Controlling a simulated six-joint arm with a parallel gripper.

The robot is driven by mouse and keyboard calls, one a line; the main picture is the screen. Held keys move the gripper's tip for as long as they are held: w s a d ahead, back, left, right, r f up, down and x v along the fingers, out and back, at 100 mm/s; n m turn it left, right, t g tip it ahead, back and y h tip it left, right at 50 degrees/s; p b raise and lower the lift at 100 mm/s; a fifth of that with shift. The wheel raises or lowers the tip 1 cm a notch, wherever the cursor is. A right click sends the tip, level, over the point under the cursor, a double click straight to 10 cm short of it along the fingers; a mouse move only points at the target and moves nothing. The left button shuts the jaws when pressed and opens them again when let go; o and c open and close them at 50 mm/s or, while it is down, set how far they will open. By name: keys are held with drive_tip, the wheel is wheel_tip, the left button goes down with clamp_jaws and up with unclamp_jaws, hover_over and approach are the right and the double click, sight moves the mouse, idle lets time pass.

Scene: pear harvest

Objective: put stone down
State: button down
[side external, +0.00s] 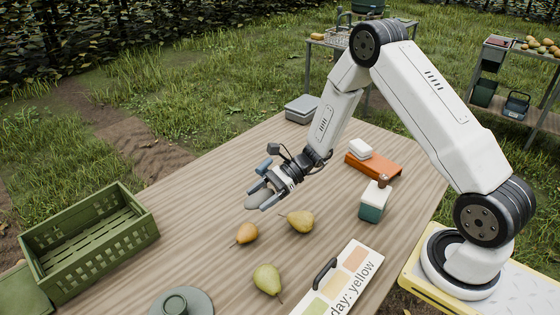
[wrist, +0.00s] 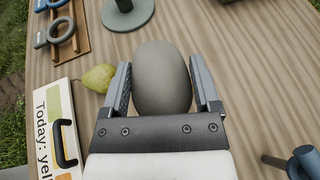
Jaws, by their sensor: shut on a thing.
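My gripper (side external: 267,194) is shut on a smooth grey stone (side external: 257,201), over the middle of the wooden table. In the wrist view the stone (wrist: 162,78) sits between the two fingers of my gripper (wrist: 162,85). In the side view it is partly hidden by the fingers, and I cannot tell whether it touches the table. Several pears lie nearby: a brown-yellow one (side external: 300,221), a small orange one (side external: 246,234) and a green one (side external: 267,280). The wrist view shows a green pear (wrist: 99,78) left of the fingers.
A green slatted crate (side external: 95,240) stands at the table's left. A round grey-green base (side external: 180,303) and a "day: yellow" board (side external: 342,285) lie at the front. A green-white box (side external: 374,202) and an orange stand (side external: 376,165) are at right. Bare wood (side external: 185,205) lies between crate and gripper.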

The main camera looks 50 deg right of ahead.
drive_tip(key=s+d+m+t+h, duration=0.3)
drive_tip(key=d+m+t+h, duration=0.15)
drive_tip(key=d, duration=0.75)
drive_tip(key=s+d+m+t+h, duration=0.35)
drive_tip(key=d+m, duration=0.25)
drive_tip(key=d, duration=0.6)
drive_tip(key=shift+t, duration=0.3)
drive_tip(key=w+d+f, duration=0.1)
drive_tip(key=w+f, duration=0.1)
drive_tip(key=w, duration=0.2)
drive_tip(key=w+d+f, duration=0.2)
drive_tip(key=w+f, duration=0.1)
drive_tip(key=w, duration=0.1)
drive_tip(key=w+d+f, duration=0.1)
drive_tip(key=w+f, duration=0.2)
drive_tip(key=w, duration=0.1)
drive_tip(key=shift+d+f, duration=0.15)
drive_tip(key=shift+d, duration=0.1)
drive_tip(key=shift+w+d+f, duration=0.2)
drive_tip(key=shift+w+f, duration=0.25)
drive_tip(key=shift+f, duration=0.05)
drive_tip(key=shift+f, duration=0.1)
drive_tip(key=shift+w+d+f, duration=0.1)
drive_tip(key=shift+w+f, duration=0.15)
drive_tip(key=shift+f, duration=1.5)
drive_tip(key=shift+f, duration=0.1)
